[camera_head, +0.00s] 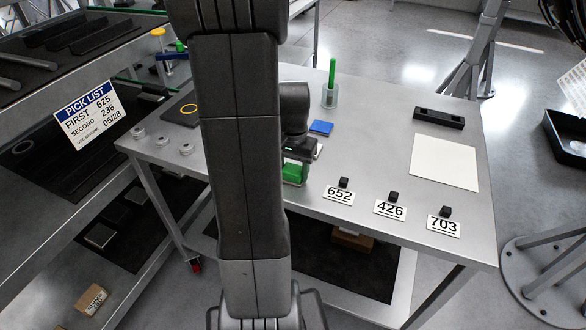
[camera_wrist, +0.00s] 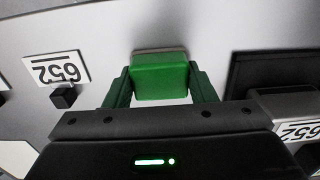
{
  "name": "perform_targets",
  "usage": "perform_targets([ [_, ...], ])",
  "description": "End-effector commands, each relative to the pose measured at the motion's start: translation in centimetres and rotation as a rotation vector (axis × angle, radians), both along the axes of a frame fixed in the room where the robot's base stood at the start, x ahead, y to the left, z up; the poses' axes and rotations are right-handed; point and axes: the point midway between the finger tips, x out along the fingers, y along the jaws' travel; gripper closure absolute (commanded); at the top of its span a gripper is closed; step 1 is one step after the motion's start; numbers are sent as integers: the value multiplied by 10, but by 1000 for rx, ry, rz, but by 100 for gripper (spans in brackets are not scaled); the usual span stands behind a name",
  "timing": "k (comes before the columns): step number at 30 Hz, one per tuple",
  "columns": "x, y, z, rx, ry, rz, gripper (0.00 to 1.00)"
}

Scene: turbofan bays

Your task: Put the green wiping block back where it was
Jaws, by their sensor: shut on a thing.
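The green wiping block (camera_wrist: 160,76) is between my gripper's two fingers in the wrist view, with a thin pale layer along its far edge. My gripper (camera_wrist: 160,88) is shut on it. In the head view the block (camera_head: 294,173) shows just right of my arm, over the grey table (camera_head: 380,150), left of the 652 card. My gripper (camera_head: 300,158) is partly hidden behind my arm there. I cannot tell whether the block touches the table top.
Number cards 652 (camera_head: 339,195), 426 (camera_head: 390,210) and 703 (camera_head: 443,225) stand along the front edge with small black blocks. A blue square (camera_head: 321,128), a cup with a green stick (camera_head: 330,96), a white sheet (camera_head: 444,162) and a black holder (camera_head: 438,118) lie behind.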

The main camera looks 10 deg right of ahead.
Motion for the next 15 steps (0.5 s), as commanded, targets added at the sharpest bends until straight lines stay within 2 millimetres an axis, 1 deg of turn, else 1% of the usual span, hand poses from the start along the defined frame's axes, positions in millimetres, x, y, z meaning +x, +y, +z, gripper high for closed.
perform_targets([
  [5, 0, 0, 0, -1, -1, 0, 71],
  [8, 0, 0, -3, -1, -1, 0, 71],
  [9, 0, 0, -3, -1, -1, 0, 48],
  [11, 0, 0, -3, -1, -1, 0, 36],
  [12, 0, 0, -3, -1, -1, 0, 28],
  [15, 0, 0, -3, -1, -1, 0, 28],
])
